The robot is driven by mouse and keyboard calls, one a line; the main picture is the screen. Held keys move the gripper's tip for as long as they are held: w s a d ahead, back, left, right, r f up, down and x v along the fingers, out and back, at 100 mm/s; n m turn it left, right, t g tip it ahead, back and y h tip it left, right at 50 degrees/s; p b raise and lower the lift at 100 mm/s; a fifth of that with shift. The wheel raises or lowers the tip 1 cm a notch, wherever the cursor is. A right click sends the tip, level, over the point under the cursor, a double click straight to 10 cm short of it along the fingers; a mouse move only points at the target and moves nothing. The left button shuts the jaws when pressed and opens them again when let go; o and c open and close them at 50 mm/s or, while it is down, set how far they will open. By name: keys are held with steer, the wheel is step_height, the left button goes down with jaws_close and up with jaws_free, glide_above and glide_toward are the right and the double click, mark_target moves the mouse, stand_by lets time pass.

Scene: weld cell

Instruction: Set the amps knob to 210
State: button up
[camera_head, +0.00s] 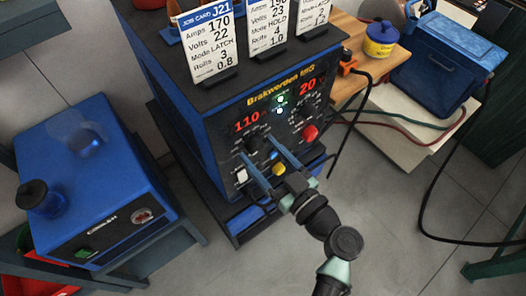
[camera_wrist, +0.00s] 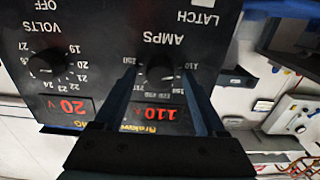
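The blue and black Brakwerden welder (camera_head: 165,75) stands with its front panel towards me. Its red amps display (camera_head: 247,122) reads 110; the reading also shows upside down in the wrist view (camera_wrist: 156,113). The dark amps knob (camera_wrist: 161,73) sits under the upside-down AMPS label, inside a ring of printed numbers. My gripper (camera_head: 256,149) reaches the panel from below. In the wrist view my gripper (camera_wrist: 160,74) is open, with one finger on each side of the amps knob and gaps showing. The knob's pointer is too dark to read.
The volts knob (camera_wrist: 41,69) is beside the amps knob; its display (camera_wrist: 70,107) reads 20. A red knob (camera_head: 310,133) and yellow button (camera_head: 279,169) are nearby. Job cards (camera_head: 208,45) stand on top. A blue machine (camera_head: 90,175) stands left, a blue toolbox (camera_head: 447,60) right.

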jaws_close()
